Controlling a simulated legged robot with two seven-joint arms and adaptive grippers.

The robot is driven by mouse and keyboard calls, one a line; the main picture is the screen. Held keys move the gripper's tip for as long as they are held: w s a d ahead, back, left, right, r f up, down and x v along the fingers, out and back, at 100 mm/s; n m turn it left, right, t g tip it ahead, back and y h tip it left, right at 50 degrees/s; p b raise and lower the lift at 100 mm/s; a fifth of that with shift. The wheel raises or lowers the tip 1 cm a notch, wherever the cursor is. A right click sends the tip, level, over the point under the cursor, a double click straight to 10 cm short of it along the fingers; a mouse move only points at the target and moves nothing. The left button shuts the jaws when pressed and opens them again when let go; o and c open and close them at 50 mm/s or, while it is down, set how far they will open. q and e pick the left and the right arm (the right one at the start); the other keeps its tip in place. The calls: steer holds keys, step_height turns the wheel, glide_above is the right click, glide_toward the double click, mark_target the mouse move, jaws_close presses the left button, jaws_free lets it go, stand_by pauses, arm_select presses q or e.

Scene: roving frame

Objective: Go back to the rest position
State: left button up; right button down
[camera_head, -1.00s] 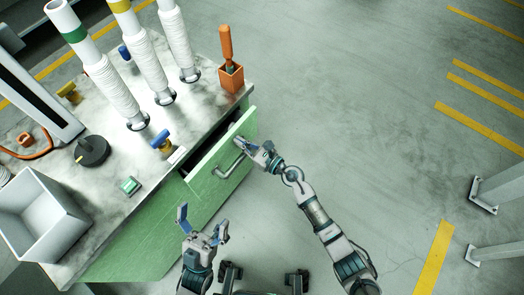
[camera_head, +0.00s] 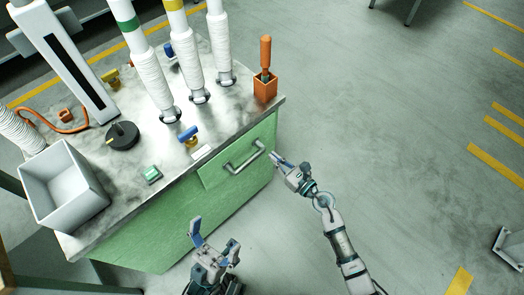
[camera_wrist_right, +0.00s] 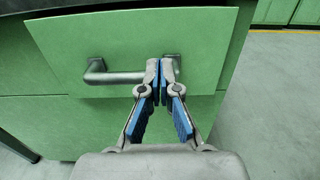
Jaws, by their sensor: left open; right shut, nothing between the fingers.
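My right gripper (camera_head: 277,160) is shut and empty, just right of the green drawer front (camera_head: 215,172). In the right wrist view its closed fingertips (camera_wrist_right: 162,66) overlap the right end of the grey drawer handle (camera_wrist_right: 115,76); whether they touch it I cannot tell. The drawer looks closed in the green cabinet (camera_head: 170,235). My left gripper (camera_head: 214,243) is open and empty, low in front of the cabinet.
The marble top (camera_head: 120,190) holds a white bin (camera_head: 62,188), a green button box (camera_head: 152,175), a black round knob (camera_head: 122,136), an orange holder with a screwdriver (camera_head: 265,88), and several ribbed columns (camera_head: 155,80).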

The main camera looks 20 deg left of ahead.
arm_select(q)
steer(key=shift+w+f+m+g+h+p, duration=0.3)
steer(key=shift+w+g, duration=0.3)
steer(key=shift+w, duration=0.25)
steer(key=shift+w+f+m+g+h+p, duration=0.1)
steer(key=shift+w+f+m+g+h, duration=0.2)
steer(key=shift+w+g, duration=0.4)
arm_select(e)
steer(key=shift+v, duration=2.9)
